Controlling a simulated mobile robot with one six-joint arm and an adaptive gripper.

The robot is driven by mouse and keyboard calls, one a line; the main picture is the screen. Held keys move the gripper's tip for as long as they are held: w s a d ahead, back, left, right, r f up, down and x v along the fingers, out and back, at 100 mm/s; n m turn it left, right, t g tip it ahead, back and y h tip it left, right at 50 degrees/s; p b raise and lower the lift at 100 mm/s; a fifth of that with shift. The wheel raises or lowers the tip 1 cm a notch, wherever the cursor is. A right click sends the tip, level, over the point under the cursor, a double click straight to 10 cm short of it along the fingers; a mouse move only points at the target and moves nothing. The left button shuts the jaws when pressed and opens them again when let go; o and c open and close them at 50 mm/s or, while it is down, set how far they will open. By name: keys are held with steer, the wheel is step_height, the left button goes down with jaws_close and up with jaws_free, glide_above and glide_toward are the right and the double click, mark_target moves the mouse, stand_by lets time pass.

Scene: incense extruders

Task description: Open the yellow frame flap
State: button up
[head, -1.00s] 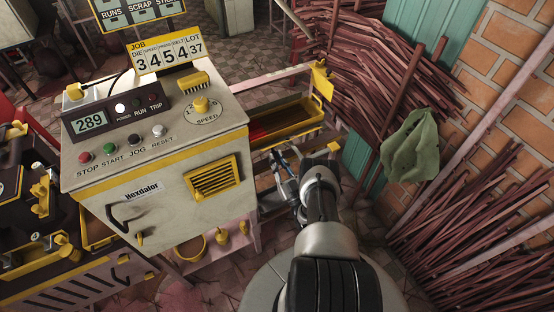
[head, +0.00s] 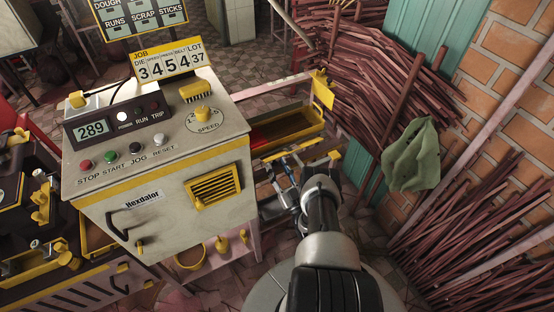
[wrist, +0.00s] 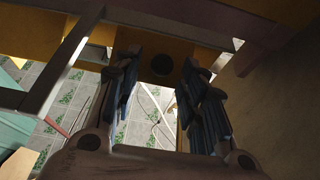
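A flat yellow flap (head: 322,90) stands at the far right corner of the pinkish frame beside the machine; it looks upright. A smaller yellow piece (head: 335,156) sits lower on the frame, close to my arm. My gripper (head: 284,168) is low beside the machine's right side, below the yellow tray. In the wrist view my gripper (wrist: 160,100) has its two blue-padded fingers apart with nothing held between them. A yellow panel with a dark round hole (wrist: 161,65) lies beyond the fingers; I cannot tell whether it is the flap, or whether they touch it.
The cream Hexdalor machine (head: 160,190) stands left of my gripper. A yellow-rimmed tray (head: 290,133) lies above it on the frame. Bundled sticks (head: 375,60) and a green cloth-like piece (head: 414,155) are to the right. A frame bar (wrist: 62,65) crosses the wrist view's upper left.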

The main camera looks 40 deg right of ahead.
mark_target(276, 157)
steer(key=shift+r, duration=0.1)
steer(key=shift+w+d+r+g, duration=0.1)
steer(key=shift+r+g, duration=0.7)
steer(key=shift+g, duration=0.2)
steer(key=r+g+p, duration=0.1)
steer(key=g, duration=0.1)
steer(key=w+r+g+y+p, duration=0.1)
steer(key=r+g, duration=0.1)
steer(key=shift+w+r, duration=0.1)
steer(key=g+p, duration=0.1)
steer(key=p, duration=0.1)
steer(key=w+r+g+p, duration=0.1)
steer(key=p, duration=0.1)
steer(key=shift+d+r+g+y, duration=0.15)
steer(key=shift+g+y, duration=0.15)
steer(key=shift+y, duration=0.1)
steer(key=p+v, duration=0.4)
steer(key=v, duration=1.3)
steer(key=w+r+n+g, duration=0.1)
steer(key=w+r, duration=0.2)
steer(key=r, duration=0.3)
steer(key=w+a+r+n+g, duration=0.1)
steer(key=w+r+g, duration=0.1)
steer(key=r, duration=0.4)
steer(key=w+r+n+g, duration=0.1)
steer(key=w+r+g, duration=0.1)
steer(key=w+r, duration=0.3)
steer(key=shift+a+r+b, duration=0.15)
steer(key=shift+r+b, duration=0.15)
steer(key=shift+r, duration=0.65)
